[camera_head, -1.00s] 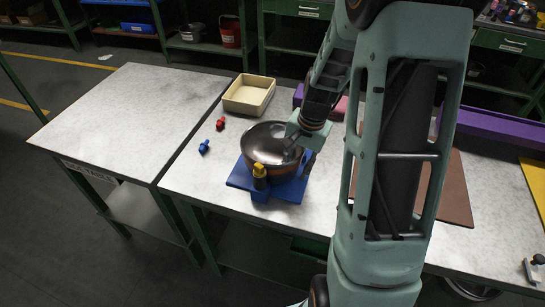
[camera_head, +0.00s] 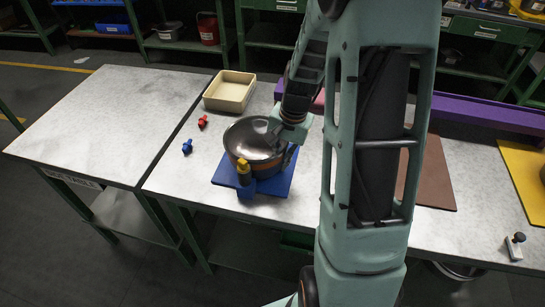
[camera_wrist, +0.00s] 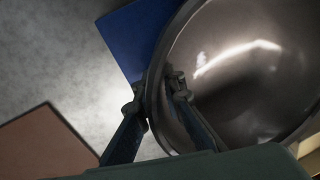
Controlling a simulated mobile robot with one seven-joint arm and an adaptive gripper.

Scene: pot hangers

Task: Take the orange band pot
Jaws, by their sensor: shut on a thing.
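The orange band pot (camera_head: 248,138) is a round metal bowl-like pot, with a little orange showing low on its side. It appears level at the blue mat (camera_head: 284,184); whether it touches the mat is hidden. My gripper (camera_head: 279,136) is at the pot's right rim, shut on the wall. In the wrist view my gripper (camera_wrist: 157,95) has one finger outside the rim and the other inside the pot (camera_wrist: 240,85).
A yellow-topped piece (camera_head: 243,172) stands close to the pot's front. Small blue (camera_head: 187,147) and red (camera_head: 202,122) pieces lie left. A cream tray (camera_head: 230,92) sits behind. A brown board (camera_head: 432,175) is right of my arm. The left table (camera_head: 105,125) is clear.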

